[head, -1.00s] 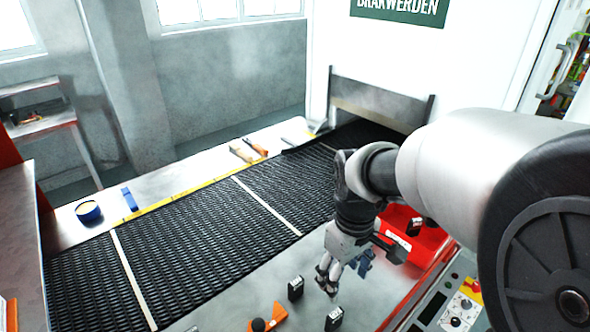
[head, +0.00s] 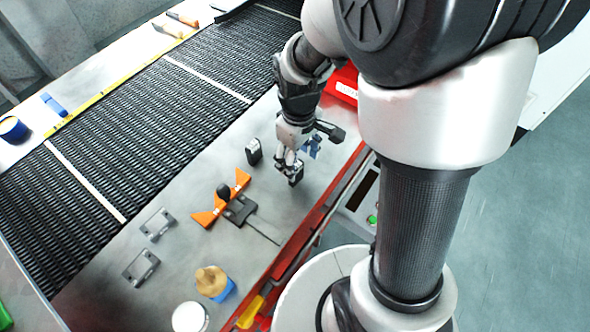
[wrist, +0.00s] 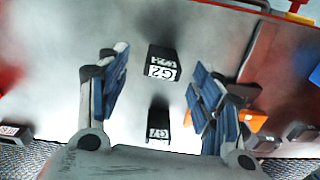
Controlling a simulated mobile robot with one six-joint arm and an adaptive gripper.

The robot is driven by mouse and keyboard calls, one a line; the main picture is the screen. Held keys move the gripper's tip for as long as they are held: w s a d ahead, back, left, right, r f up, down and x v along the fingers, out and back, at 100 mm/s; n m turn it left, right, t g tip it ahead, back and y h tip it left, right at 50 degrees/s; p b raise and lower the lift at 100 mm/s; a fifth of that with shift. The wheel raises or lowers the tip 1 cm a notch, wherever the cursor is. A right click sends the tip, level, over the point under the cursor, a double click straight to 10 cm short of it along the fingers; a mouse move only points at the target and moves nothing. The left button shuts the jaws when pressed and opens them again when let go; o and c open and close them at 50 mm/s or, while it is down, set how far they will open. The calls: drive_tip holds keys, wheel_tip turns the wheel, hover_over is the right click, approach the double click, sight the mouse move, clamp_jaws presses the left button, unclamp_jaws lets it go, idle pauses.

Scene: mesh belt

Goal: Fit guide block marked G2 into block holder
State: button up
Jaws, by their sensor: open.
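My gripper (head: 291,168) is open, low over the metal table in the head view. The guide block marked G2 (wrist: 161,64) is black with a white label; in the wrist view it shows between my two blue-padded fingers (wrist: 158,80), with gaps on both sides. In the head view a black block (head: 297,176) stands at my fingertips, partly hidden by them. A second black block (head: 254,151) stands to its left; its label (wrist: 158,132) is hard to read in the wrist view. A dark plate (head: 240,210) lies by an orange piece; I cannot tell if it is the block holder.
An orange winged piece (head: 222,200) with a black knob lies left of my gripper. Two grey bracket plates (head: 157,224) (head: 141,268) lie nearer the belt (head: 120,130). A wooden-topped blue item (head: 212,283) and a white round item (head: 190,317) stand at the front. A red bin (head: 345,82) is behind.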

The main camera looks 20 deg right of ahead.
drive_tip(key=f, duration=0.1)
drive_tip(key=f+b, duration=0.1)
drive_tip(key=f, duration=0.3)
drive_tip(key=shift+a+b, duration=0.25)
drive_tip(key=shift+b, duration=0.15)
drive_tip(key=shift+r, duration=0.15)
drive_tip(key=shift+c, duration=0.2)
drive_tip(key=c, duration=1.1)
drive_tip(key=shift+r, duration=0.1)
drive_tip(key=shift+c, duration=0.2)
